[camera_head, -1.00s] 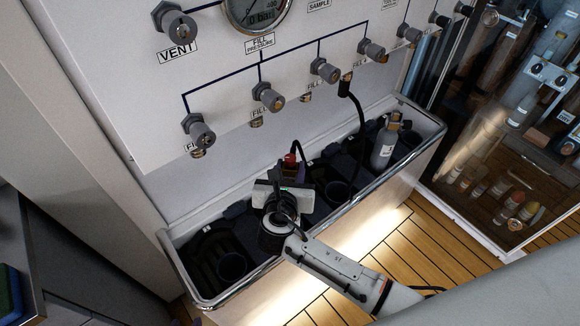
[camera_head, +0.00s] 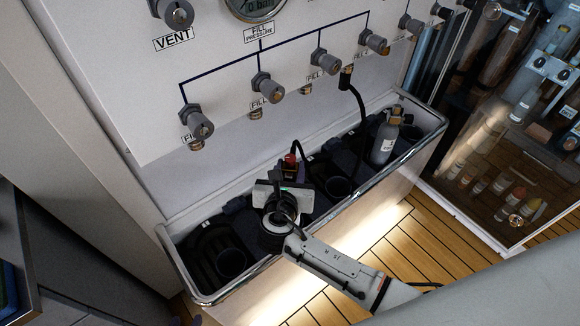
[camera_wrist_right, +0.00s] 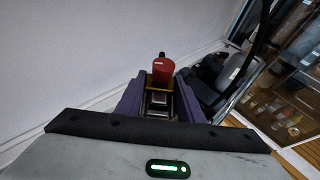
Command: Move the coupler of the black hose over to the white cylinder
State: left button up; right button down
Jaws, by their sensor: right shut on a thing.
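My right gripper (camera_head: 290,174) is over the trough, left of its middle. In the right wrist view its purple fingers (camera_wrist_right: 158,100) are shut on a red coupler (camera_wrist_right: 163,70) with a brass-coloured lower part and a black stub on top. The red part also shows in the head view (camera_head: 290,160), with a short black hose loop beside it. A black hose (camera_head: 359,108) hangs from a panel fitting into the trough; its lower end is hidden. The white cylinder (camera_head: 383,143) stands upright in the trough's right part, apart from my gripper. A small purple bit of my left gripper (camera_head: 190,321) shows at the bottom edge; its jaws are unclear.
The white panel (camera_head: 225,100) with knobs and brass fittings rises behind the trough. The trough has a metal front rail (camera_head: 345,208) and dark holders, several empty. A glass cabinet (camera_head: 500,140) stands at the right. Wooden floor (camera_head: 390,240) lies in front.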

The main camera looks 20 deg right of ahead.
jog(key=c, duration=1.1)
grip_release()
jog(key=v, duration=0.7)
jog(key=shift+s+a+r+p, duration=0.15)
jog(key=shift+s+p, duration=0.05)
jog(key=shift+p, duration=0.2)
